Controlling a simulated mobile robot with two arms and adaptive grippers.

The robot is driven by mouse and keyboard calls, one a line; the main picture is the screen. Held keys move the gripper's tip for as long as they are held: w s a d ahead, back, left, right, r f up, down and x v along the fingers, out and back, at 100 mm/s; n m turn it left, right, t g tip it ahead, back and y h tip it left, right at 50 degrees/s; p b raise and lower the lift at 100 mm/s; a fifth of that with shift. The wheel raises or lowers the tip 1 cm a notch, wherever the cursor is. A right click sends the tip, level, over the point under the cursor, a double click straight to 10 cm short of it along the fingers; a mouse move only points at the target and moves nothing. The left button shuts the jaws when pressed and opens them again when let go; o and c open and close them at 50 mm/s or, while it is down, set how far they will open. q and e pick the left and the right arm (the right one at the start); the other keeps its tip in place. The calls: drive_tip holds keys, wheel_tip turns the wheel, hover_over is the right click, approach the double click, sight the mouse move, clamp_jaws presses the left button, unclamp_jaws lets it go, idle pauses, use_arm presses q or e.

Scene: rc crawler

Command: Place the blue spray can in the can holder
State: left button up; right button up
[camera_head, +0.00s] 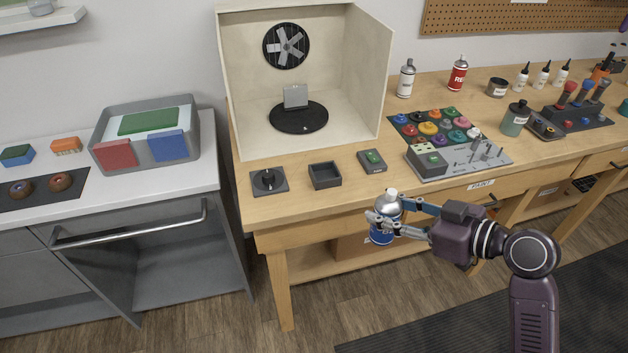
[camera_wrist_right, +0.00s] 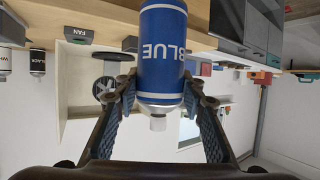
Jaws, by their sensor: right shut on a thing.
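The blue spray can (camera_head: 381,235) is upright in my right gripper (camera_head: 384,217), in front of the wooden table's front edge. The fingers are shut around its upper part, below the light cap. In the right wrist view the can (camera_wrist_right: 162,50) appears upside down with its "BLUE" label showing, between the fingers of the gripper (camera_wrist_right: 156,97). A dark square open-topped box (camera_head: 324,175), which looks like the can holder, sits empty on the table, left of and beyond the can. My left gripper is not in view.
A dial unit (camera_head: 269,181) stands left of the box and a green-button switch (camera_head: 372,161) right of it. Behind is a spray booth (camera_head: 243,143) with a turntable (camera_head: 299,118). White (camera_head: 406,78) and red (camera_head: 457,73) cans stand farther back. A paint panel (camera_head: 478,158) lies right.

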drive_tip(key=w+a+r+m+t+h, duration=0.2)
drive_tip(key=w+a+r, duration=0.4)
drive_tip(key=w+r, duration=0.35)
drive_tip(key=w+a+r+m+t+h, duration=0.1)
drive_tip(key=w+a+r+m+h, duration=0.1)
drive_tip(key=w+a+r, duration=0.65)
drive_tip(key=f+p, duration=0.1)
drive_tip(key=f, duration=0.5)
drive_tip(key=w+d+f, duration=0.1)
drive_tip(key=f, duration=0.6)
drive_tip(key=d+f+p, duration=0.1)
drive_tip(key=f, duration=0.5)
drive_tip(key=shift+w+f+p, duration=0.2)
drive_tip(key=shift+p, duration=0.15)
drive_tip(key=o, duration=1.3)
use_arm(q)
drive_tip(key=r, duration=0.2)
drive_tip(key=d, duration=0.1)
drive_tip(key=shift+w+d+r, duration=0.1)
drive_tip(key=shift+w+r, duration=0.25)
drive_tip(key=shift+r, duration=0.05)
use_arm(e)
drive_tip(key=shift+s, duration=0.1)
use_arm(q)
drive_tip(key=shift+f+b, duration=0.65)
use_arm(e)
drive_tip(key=v, duration=1.1)
drive_tip(key=shift+s+d+r, duration=0.15)
drive_tip(key=shift+s+d, duration=0.1)
drive_tip(key=shift+s, duration=0.05)
